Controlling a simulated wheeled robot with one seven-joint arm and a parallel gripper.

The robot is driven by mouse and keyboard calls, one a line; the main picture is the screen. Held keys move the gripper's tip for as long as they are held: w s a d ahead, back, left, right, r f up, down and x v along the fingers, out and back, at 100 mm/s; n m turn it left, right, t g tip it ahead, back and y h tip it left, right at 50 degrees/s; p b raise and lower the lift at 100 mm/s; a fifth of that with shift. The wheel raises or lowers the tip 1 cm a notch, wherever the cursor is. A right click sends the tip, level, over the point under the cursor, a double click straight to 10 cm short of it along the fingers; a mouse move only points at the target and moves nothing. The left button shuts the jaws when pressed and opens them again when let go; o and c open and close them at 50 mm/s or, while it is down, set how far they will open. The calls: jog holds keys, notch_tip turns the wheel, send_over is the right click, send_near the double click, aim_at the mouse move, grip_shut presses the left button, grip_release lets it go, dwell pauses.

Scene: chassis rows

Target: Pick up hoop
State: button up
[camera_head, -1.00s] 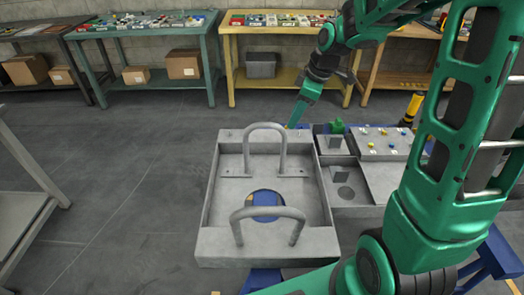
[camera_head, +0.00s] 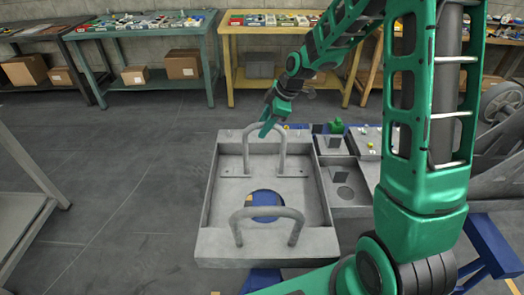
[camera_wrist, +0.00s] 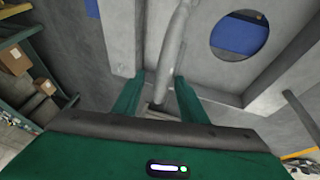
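A grey chassis tray (camera_head: 209,205) bears two upright grey hoops. The far hoop (camera_head: 284,152) stands on its back part and the near hoop (camera_head: 268,213) on its front edge.
A blue-floored round hole (camera_head: 265,203) lies between the hoops. Workbenches (camera_head: 262,27) line the back wall. The floor left of the tray is clear.

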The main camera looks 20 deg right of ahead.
jog(key=x, duration=0.4)
jog(key=shift+f, duration=0.1)
grip_shut()
jog(key=shift+w, duration=0.1)
dwell(1.2)
